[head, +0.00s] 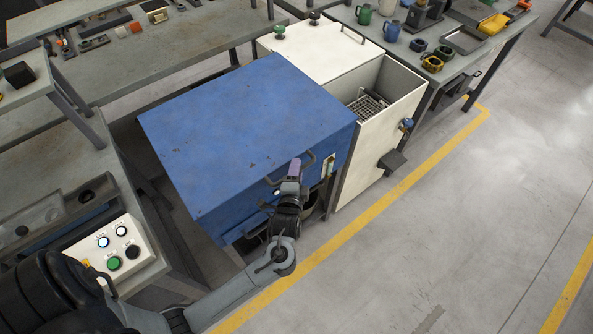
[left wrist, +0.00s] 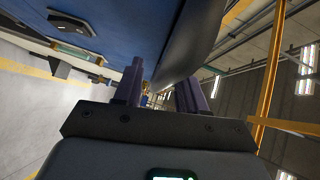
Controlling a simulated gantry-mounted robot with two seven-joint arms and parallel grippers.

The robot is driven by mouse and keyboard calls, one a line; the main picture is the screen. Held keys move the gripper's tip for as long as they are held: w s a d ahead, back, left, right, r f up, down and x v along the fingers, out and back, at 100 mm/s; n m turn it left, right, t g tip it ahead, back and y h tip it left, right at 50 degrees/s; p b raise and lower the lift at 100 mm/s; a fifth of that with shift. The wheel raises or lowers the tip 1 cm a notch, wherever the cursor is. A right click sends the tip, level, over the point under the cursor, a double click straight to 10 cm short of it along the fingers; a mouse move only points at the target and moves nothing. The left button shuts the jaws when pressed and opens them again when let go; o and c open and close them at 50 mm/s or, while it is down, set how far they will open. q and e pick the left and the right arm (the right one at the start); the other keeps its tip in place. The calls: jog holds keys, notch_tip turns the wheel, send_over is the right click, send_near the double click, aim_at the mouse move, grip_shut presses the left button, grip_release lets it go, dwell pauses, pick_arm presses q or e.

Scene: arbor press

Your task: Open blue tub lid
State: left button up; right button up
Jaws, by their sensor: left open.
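The blue tub lid (head: 245,125) lies flat and closed over the tub in the middle of the head view. A dark bar handle (head: 310,158) sticks out from its front edge. My left gripper (head: 294,168) is at this handle, purple fingers pointing up. In the left wrist view, the two purple fingers of my left gripper (left wrist: 160,85) stand apart. A dark rounded bar (left wrist: 190,45) passes in front of and between them; I cannot tell if they touch it. The blue front (left wrist: 115,25) fills the top left there. My right gripper is not in view.
A white cabinet with an open bay (head: 385,85) holding a wire basket stands right of the tub. A control box with buttons (head: 112,248) is at lower left. Workbenches with tools and mugs (head: 391,32) stand behind. The floor at right is clear beyond a yellow line.

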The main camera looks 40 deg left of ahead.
pick_arm(q)
jog(key=shift+w, duration=0.1)
grip_shut()
dwell(0.4)
